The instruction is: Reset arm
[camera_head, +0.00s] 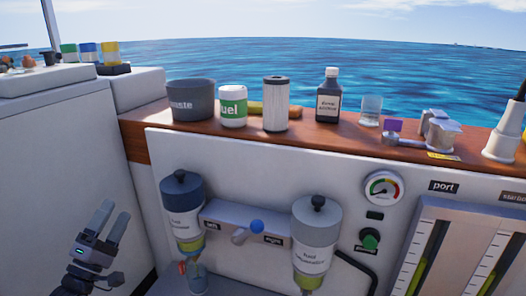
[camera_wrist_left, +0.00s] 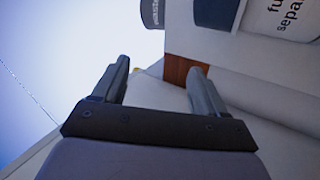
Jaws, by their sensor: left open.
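My left gripper (camera_head: 108,220) is at the lower left of the head view, in front of the white side wall. Its fingers are open and nothing is between them. In the left wrist view the two fingers of the gripper (camera_wrist_left: 160,85) stand apart and empty. It is apart from the left fuel separator (camera_head: 182,205), which is mounted on the panel to its right. My right gripper is not in view.
Below are a second separator (camera_head: 315,240), a blue-knobbed valve (camera_head: 256,227), a gauge (camera_head: 383,188) and a small cup (camera_head: 194,278).

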